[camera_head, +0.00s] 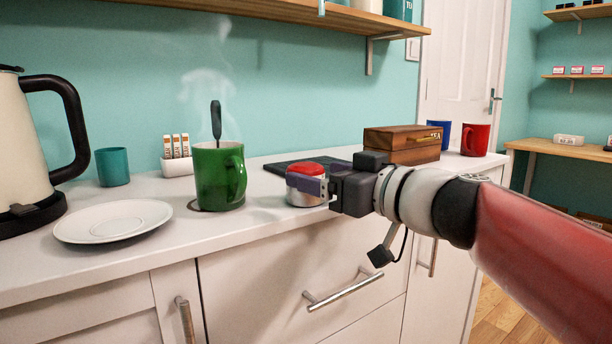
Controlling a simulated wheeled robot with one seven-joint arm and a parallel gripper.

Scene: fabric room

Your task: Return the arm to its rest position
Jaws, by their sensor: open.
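My gripper (312,186) reaches in from the right over the front part of the white counter (262,222). Its jaws are open, beside a small round container with a red top (306,169). Part of the container is hidden behind the jaws, and I cannot tell whether they touch it. A green mug (219,176) stands upright to the left of my gripper, with a dark spoon handle (216,118) sticking up out of it and steam above it.
A kettle (24,140), a white plate (113,221), a teal cup (112,167) and a sachet holder (177,163) stand at left. A wooden tea box (402,143), a blue mug (439,132) and a red mug (475,139) stand behind my arm. A shelf (290,10) hangs above.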

